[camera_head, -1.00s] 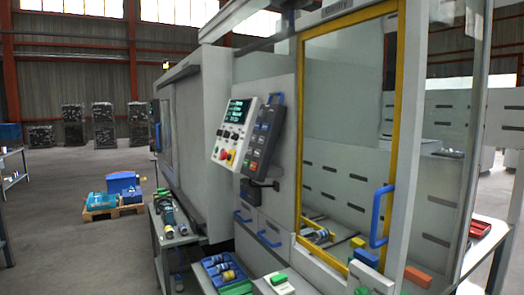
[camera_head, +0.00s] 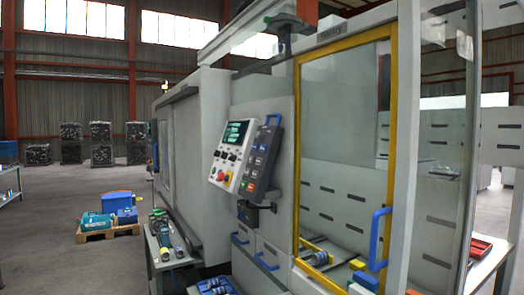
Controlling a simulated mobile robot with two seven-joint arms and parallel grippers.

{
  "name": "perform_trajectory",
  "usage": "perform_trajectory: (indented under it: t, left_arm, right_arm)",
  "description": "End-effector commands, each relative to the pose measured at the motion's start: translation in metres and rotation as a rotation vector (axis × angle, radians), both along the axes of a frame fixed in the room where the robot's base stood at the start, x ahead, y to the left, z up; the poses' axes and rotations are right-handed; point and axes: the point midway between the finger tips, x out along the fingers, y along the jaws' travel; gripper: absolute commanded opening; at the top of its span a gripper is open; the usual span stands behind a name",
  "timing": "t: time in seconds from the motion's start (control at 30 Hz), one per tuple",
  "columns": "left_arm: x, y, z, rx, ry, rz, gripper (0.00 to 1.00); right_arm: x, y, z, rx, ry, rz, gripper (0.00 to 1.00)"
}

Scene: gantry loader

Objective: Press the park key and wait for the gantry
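The control panel (camera_head: 231,153) stands on the front of the grey machine, left of the yellow-framed door. It has a lit screen (camera_head: 236,131) with green text and a red knob. A dark key unit (camera_head: 261,158) with several keys and a blue handle is on its right side. The key labels are too small to read, so I cannot tell which is the park key. A dark part (camera_head: 288,22), perhaps of the gantry, hangs at the top above the machine; the rest of it is cut off. Neither of my grippers is in view.
The yellow-framed door (camera_head: 297,150) has a blue handle (camera_head: 379,238). A bench (camera_head: 156,259) with tools stands left of the machine.

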Motion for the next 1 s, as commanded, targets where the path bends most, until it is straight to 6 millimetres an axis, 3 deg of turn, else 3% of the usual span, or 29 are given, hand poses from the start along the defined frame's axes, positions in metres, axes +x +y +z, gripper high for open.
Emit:
perform_trajectory:
  t: [0.23, 0.53, 1.0]
  left_arm:
    - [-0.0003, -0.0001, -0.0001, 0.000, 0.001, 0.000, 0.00]
    - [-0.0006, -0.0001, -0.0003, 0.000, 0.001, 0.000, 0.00]
    - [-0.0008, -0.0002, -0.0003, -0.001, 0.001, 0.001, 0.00]
  right_arm:
    - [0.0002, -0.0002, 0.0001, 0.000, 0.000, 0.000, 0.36]
    - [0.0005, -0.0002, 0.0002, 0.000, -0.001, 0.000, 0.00]
    - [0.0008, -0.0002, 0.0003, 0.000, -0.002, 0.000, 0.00]
